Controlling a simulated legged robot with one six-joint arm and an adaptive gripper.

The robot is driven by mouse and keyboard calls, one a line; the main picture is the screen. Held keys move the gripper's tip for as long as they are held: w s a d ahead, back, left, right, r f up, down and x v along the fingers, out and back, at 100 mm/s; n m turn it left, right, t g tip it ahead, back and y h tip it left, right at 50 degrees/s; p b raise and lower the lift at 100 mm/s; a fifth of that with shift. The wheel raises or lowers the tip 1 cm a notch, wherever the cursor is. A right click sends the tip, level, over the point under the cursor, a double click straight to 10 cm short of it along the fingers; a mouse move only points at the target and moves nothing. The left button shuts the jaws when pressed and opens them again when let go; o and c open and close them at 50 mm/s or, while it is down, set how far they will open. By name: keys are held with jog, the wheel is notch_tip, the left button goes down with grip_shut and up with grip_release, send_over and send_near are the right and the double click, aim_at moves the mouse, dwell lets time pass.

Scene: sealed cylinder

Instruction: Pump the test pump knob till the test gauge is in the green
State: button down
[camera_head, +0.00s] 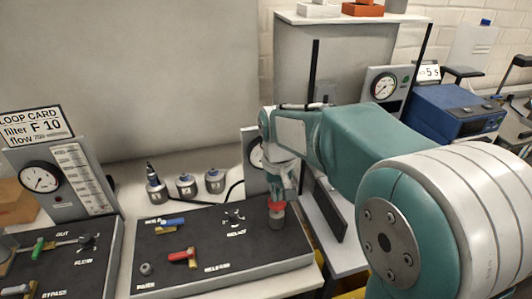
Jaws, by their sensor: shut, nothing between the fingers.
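My gripper (280,192) points down at the right end of a black panel (215,230). It is shut with nothing held, right over a red-topped knob (277,208) on a grey cylindrical base, which looks like the test pump knob. I cannot tell whether the fingertips touch the knob. A gauge (255,158) on a grey upright plate stands behind the panel, just left of my arm. It looks like the test gauge; my wrist covers part of its dial, so its needle and green zone cannot be read.
The panel also carries a blue-handled lever (170,222), a red-handled lever (182,256), a dark handwheel (234,217) and a small grey knob (146,268). Several metal cylinders (187,185) stand behind it. Another gauge panel (62,180) is at the left. A blue instrument (455,112) is at the right.

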jog(key=shift+f, duration=0.9)
jog(key=shift+r, duration=1.65)
jog(key=shift+r, duration=3.05)
